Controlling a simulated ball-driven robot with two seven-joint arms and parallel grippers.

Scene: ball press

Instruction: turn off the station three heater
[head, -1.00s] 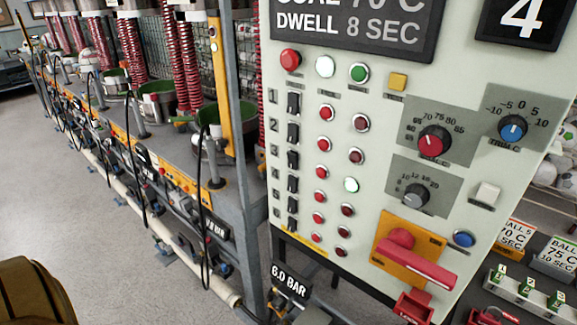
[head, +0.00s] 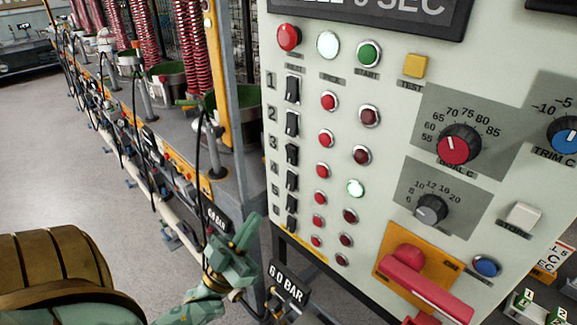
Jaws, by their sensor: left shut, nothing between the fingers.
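The pale control panel (head: 300,45) fills the right half, with numbered rows of black rocker switches down its left side. The row three switch (head: 292,152) is black and upright; I cannot tell which way it is set. The other lamps in that right-hand column look dark red. My left gripper (head: 248,232) is green, shut and empty, below and left of the switches, apart from the panel. My right gripper is out of view.
A red handle (head: 425,290) on a yellow plate juts from the panel's lower right. Dials and push buttons fill its right side. A 6.0 BAR sign (head: 287,283) and a hose sit close to my gripper. A bench of presses (head: 235,165) runs back at left; open floor lies beside it.

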